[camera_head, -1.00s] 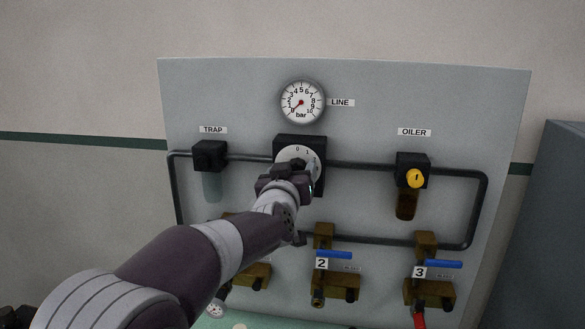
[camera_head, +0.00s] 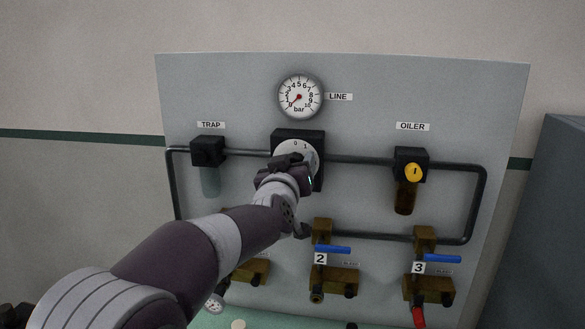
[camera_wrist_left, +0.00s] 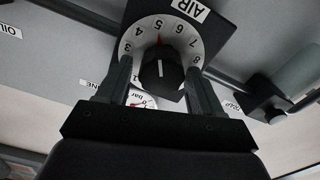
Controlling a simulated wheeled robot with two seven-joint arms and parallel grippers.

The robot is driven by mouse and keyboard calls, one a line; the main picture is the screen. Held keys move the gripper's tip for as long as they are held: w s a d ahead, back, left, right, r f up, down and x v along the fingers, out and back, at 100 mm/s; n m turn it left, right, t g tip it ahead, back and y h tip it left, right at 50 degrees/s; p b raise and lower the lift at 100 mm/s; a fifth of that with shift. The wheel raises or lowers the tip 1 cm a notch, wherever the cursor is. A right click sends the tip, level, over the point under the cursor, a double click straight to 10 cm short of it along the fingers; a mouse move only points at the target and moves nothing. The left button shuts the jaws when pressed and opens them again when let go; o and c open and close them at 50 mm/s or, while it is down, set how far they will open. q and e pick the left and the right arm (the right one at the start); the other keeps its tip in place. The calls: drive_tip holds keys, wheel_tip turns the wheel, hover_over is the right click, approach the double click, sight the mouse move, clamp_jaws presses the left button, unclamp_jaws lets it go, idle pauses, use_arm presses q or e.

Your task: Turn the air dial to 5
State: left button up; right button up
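The air dial is a white numbered disc (camera_head: 311,153) on a black square block at the panel's middle. In the left wrist view the disc (camera_wrist_left: 147,27) appears upside down, with 5 at the picture's top. My right gripper is not in view.
The line gauge (camera_head: 299,96) above has its needle near 0. The trap (camera_head: 208,152) is left, the oiler (camera_head: 410,165) with a yellow knob right. Pipes run across the panel (camera_head: 400,90). Brass valves with blue handles (camera_head: 431,258) sit below.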

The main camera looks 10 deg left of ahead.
use_arm(q)
drive_tip(key=shift+s+f, duration=0.1)
drive_tip(key=s+b, duration=0.2)
drive_tip(key=s, duration=1)
drive_tip(key=shift+s, duration=0.2)
